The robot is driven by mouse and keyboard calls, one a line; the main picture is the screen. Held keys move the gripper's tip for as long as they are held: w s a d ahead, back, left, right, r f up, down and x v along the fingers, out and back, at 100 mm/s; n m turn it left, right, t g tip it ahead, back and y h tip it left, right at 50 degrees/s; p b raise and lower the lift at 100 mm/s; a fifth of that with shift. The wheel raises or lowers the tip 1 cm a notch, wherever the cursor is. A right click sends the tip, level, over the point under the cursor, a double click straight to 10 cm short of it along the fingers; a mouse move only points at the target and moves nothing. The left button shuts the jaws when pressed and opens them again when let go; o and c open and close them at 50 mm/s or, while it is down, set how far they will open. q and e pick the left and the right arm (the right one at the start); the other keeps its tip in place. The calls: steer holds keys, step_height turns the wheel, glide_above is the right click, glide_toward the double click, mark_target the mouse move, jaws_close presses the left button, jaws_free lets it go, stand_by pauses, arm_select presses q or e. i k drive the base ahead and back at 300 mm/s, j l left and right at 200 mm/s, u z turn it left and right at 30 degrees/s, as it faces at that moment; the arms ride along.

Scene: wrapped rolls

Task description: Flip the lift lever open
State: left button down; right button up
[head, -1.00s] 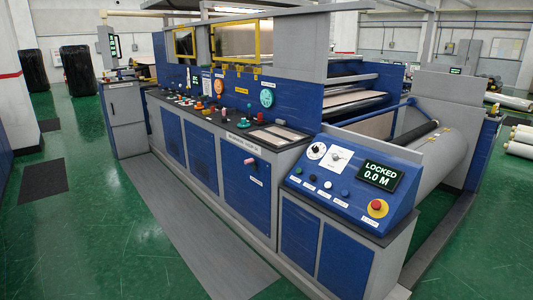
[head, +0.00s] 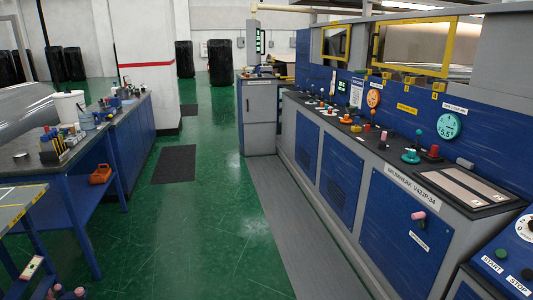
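A lever with a pink knob (head: 418,218) sticks out from the blue front of the long machine cabinet at the lower right, with a small white label below it. The label is too small to read, so I cannot tell if this is the lift lever. Several other levers and knobs stand on the dark console top, including a teal one (head: 410,155) and a red one (head: 432,152). Neither of my grippers is in view.
A blue workbench (head: 110,160) with tools stands on the left, an orange toolbox (head: 100,174) on its lower shelf. Green floor with dark mats (head: 174,164) lies open between bench and machine. A grey walkway strip (head: 290,225) runs along the cabinets.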

mark_target(368, 127)
steer(key=i+j, duration=0.1)
steer(key=i, duration=1.4)
steer(key=i+j+z, duration=0.1)
steer(key=i, duration=0.65)
steer(key=i+l+z, duration=0.2)
steer(key=i+z, duration=0.25)
steer(key=i, duration=0.2)
steer(key=i+z, duration=0.4)
steer(key=i, duration=0.3)
steer(key=i+j+z, duration=0.25)
steer(key=i+z, duration=0.2)
steer(key=i, duration=0.2)
steer(key=i+z, duration=0.1)
steer(key=i, duration=0.25)
